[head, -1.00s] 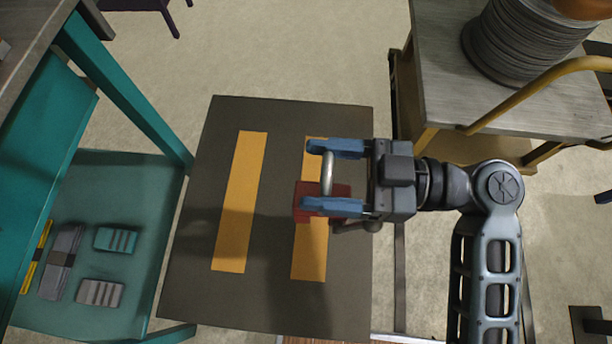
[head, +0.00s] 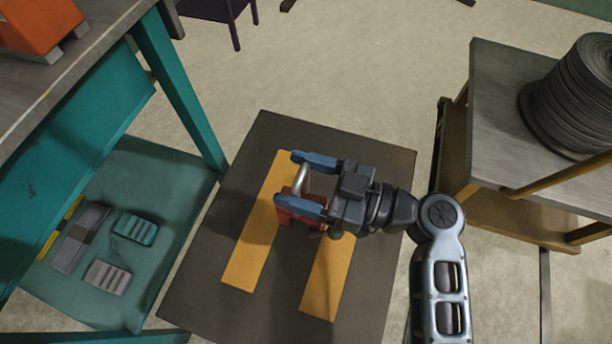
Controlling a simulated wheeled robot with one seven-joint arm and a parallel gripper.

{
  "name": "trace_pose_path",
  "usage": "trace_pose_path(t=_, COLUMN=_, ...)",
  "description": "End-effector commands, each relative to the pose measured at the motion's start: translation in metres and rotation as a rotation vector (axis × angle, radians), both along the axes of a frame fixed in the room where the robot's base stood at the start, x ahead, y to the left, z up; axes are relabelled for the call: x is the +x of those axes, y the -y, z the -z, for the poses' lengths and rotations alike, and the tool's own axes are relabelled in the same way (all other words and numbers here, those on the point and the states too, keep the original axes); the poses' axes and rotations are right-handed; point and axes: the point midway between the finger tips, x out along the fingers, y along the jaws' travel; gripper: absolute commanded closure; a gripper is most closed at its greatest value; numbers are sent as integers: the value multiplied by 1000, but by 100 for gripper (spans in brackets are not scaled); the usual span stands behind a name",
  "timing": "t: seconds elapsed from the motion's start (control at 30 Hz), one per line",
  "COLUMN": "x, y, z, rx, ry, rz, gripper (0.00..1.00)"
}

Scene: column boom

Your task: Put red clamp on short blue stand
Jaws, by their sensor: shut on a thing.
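The red clamp (head: 288,211) has a red body and a grey curved bar (head: 303,178). It is between the blue fingers of my gripper (head: 288,180), which is shut on it. My gripper points left and holds the clamp over a dark panel with two yellow stripes (head: 345,165). The fingers and wrist hide part of the clamp, and its height above the panel is hard to tell. I cannot make out a short blue stand in this view.
A teal bench (head: 165,80) stands at left, with several small blocks on its low shelf (head: 165,175) and an orange object (head: 38,25) on top. A grey-topped cart (head: 495,100) with a cable reel (head: 575,95) stands at right. Floor (head: 350,70) is clear beyond the panel.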

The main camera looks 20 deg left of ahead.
Motion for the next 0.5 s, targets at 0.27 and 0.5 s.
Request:
trace_pose_path(t=0.27, x=1, y=0, z=28, rx=4, ry=1, rz=0, gripper=100)
trace_pose_path(t=0.5, x=1, y=0, z=29, rx=5, ry=3, rz=0, gripper=100)
